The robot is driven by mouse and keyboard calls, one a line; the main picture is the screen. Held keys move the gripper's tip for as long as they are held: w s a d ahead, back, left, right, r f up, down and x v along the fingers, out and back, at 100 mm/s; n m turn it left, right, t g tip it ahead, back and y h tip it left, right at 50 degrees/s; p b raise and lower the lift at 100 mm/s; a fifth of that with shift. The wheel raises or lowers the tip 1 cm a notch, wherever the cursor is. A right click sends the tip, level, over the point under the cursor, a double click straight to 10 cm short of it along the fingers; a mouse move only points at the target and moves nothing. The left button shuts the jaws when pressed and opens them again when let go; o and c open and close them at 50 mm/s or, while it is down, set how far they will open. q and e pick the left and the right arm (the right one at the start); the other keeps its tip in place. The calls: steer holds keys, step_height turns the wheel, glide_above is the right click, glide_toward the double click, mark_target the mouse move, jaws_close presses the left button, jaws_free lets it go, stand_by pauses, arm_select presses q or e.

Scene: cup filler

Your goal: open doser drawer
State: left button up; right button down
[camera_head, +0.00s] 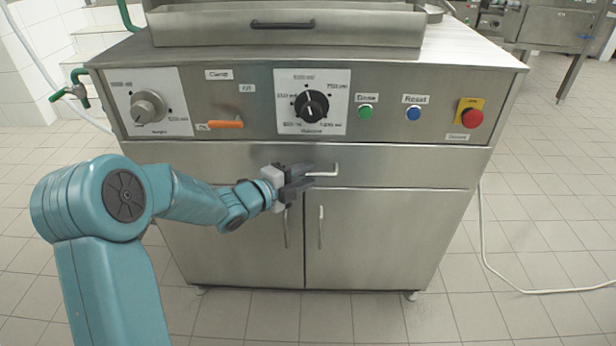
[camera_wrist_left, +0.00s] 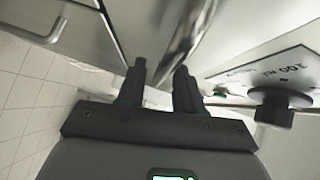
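The doser drawer (camera_head: 400,168) is the wide steel front below the control panel, and it looks closed. Its horizontal bar handle (camera_head: 322,174) sits at the middle. My left gripper (camera_head: 306,178) is at the left end of this handle, with its fingers pointing right. In the left wrist view the two dark fingers (camera_wrist_left: 160,78) are apart, and a blurred metal bar (camera_wrist_left: 190,30), likely the handle, runs towards the gap between them. I cannot tell whether they touch it. My right gripper is in neither view.
Above the drawer are a left knob (camera_head: 147,107), an orange lever (camera_head: 225,124), a volume dial (camera_head: 311,105), a green button (camera_head: 365,111), a blue button (camera_head: 413,113) and a red stop button (camera_head: 472,118). Two cupboard doors (camera_head: 370,240) with vertical handles are below. The tiled floor in front is clear.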

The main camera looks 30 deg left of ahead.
arm_select(q)
steer(key=shift+w+d+f, duration=0.1)
steer(key=shift+w+d, duration=0.1)
steer(key=shift+w, duration=0.5)
jaws_close()
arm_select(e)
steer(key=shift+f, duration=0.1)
arm_select(q)
steer(key=shift+s, duration=0.15)
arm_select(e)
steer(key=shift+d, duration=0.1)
